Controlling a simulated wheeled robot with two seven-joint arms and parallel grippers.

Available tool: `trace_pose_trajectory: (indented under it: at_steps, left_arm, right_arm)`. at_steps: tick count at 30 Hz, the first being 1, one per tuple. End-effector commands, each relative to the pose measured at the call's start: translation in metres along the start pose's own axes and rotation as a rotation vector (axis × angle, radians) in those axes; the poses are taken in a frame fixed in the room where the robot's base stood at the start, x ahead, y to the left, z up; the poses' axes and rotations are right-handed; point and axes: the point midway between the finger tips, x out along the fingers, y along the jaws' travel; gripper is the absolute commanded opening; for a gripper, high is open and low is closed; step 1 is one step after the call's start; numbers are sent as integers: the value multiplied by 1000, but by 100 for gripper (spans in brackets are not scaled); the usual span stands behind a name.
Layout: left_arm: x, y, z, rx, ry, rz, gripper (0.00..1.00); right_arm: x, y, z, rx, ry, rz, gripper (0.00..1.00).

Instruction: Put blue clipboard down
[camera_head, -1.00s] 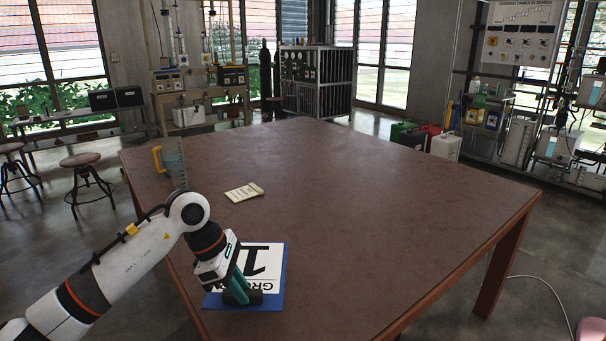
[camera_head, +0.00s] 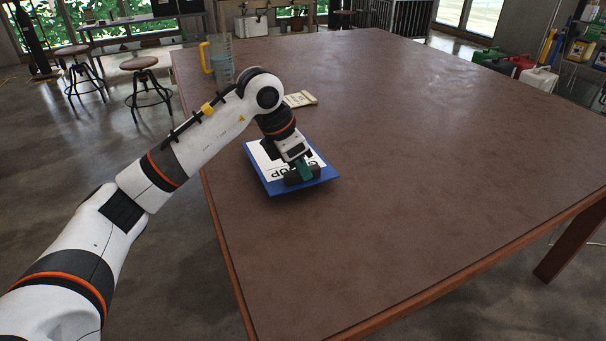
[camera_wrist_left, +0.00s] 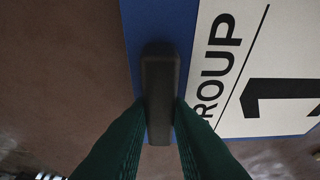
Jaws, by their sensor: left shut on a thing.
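The blue clipboard (camera_head: 318,180) carries a white sheet with black print and lies at or just above the brown table (camera_head: 420,150), near its left edge. I cannot tell whether it touches the top. My left gripper (camera_head: 302,173) is over the clipboard's near edge, shut on its dark clip. In the left wrist view, the dark clip (camera_wrist_left: 160,90) sits between the two green fingers, with the blue board (camera_wrist_left: 145,22) and the printed sheet beyond. My right gripper is not in view.
A pitcher with a yellow handle (camera_head: 221,60) stands at the table's far left. A cream notepad (camera_head: 300,99) lies just behind the clipboard. The table's middle and right are clear. Stools (camera_head: 140,64) stand on the floor to the left.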

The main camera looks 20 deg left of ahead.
Motion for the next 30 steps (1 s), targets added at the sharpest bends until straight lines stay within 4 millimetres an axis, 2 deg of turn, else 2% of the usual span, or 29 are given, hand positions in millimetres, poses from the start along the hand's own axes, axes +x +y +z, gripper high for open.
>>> trace_pose_trajectory:
  at_steps: [3, 5, 16, 17, 21, 30]
  left_arm:
    - [19, 0, 9, 0, -3, 2, 0]
    - [25, 0, 11, 1, -1, 1, 0]
    - [29, 0, 12, 2, -1, 0, 0]
    - [29, 0, 12, 1, -2, 1, 19]
    - [28, 0, 12, 1, -2, 1, 39]
    - [26, 0, 11, 1, -1, 1, 39]
  right_arm:
    - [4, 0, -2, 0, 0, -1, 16]
    - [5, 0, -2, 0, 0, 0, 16]
    - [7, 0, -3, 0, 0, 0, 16]
    - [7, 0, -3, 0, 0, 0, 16]
    - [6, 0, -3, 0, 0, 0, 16]
    - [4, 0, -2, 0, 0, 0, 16]
